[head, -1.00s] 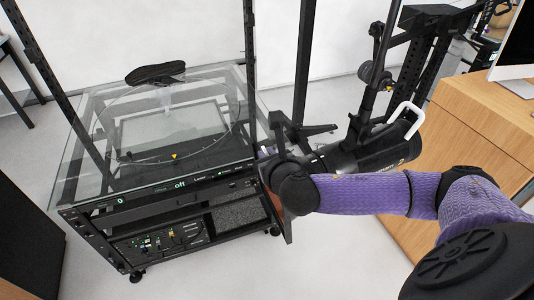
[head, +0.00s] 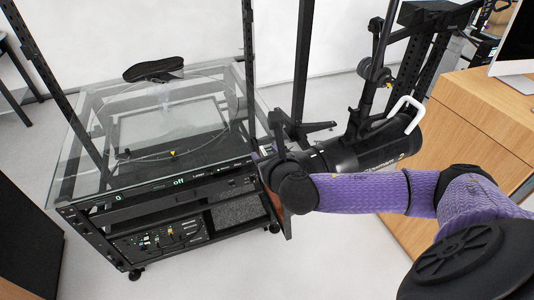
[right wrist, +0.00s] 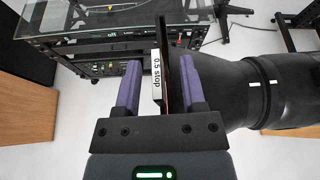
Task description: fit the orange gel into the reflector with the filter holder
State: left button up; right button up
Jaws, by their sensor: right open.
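My right gripper (right wrist: 160,66) is open in the right wrist view. Its two purple fingers stand on either side of a thin dark panel (right wrist: 163,45) with a white "0.5 stop" label (right wrist: 156,75) and a narrow orange-red strip. A gap shows on the left side; the right finger is very close to the panel. In the head view, an orange-brown panel edge (head: 277,212) shows below my right gripper (head: 266,149). The black lamp with its reflector (right wrist: 250,92) is just right of the fingers; its body (head: 375,153) also shows in the head view. The reflector's mouth is hidden. My left gripper is out of view.
A glass-topped turntable cart (head: 85,160) stands at left with a dark shoe (head: 153,70) on it. Black stands rise behind the lamp. A wooden desk (head: 470,130) with a monitor (head: 515,50) is at right. Open floor lies in front of the cart.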

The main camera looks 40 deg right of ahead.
jog(key=v, duration=1)
jog(key=shift+p, duration=0.45)
